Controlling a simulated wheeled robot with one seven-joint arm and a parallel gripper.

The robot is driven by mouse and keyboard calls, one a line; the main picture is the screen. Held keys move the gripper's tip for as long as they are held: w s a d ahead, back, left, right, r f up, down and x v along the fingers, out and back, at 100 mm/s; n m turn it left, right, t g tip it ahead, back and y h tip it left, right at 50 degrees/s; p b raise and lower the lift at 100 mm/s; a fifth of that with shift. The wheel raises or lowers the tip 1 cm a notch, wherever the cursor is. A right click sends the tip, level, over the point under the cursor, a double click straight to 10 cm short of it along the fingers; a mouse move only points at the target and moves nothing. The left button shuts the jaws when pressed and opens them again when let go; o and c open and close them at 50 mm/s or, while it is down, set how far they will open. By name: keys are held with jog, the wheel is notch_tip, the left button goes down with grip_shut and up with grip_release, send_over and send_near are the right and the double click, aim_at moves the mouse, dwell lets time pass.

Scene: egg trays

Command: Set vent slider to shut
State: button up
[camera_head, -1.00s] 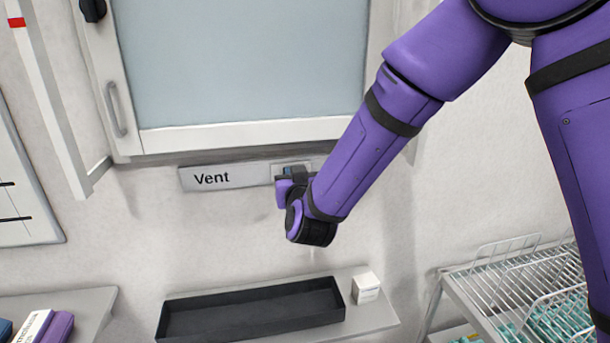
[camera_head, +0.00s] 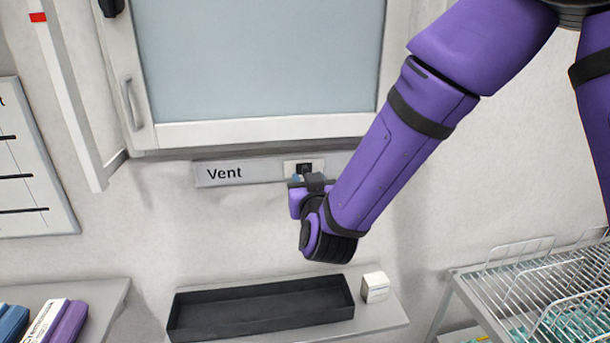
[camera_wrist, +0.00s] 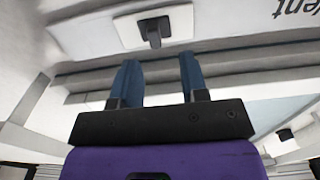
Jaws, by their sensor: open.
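The vent slider (camera_head: 305,168) is a small dark knob on a pale plate, on the strip labelled Vent (camera_head: 240,171) under the cabinet window. In the wrist view the dark knob (camera_wrist: 154,38) stands out from its white plate (camera_wrist: 120,32), beyond the fingertips. My gripper (camera_head: 306,178) is just below the knob in the head view. In the wrist view my gripper (camera_wrist: 157,72) has its two blue fingers apart with nothing between them. The fingers look clear of the knob. Part of the strip right of the plate is hidden behind my arm.
A black tray (camera_head: 262,325) and a small white box (camera_head: 375,287) stand on a shelf below. A wire rack (camera_head: 520,275) is at the lower right. Boxes (camera_head: 40,322) lie at the lower left. The cabinet's lower frame (camera_head: 260,132) is just above the strip.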

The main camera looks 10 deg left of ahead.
jog(key=v, duration=0.6)
jog(key=shift+r, duration=0.1)
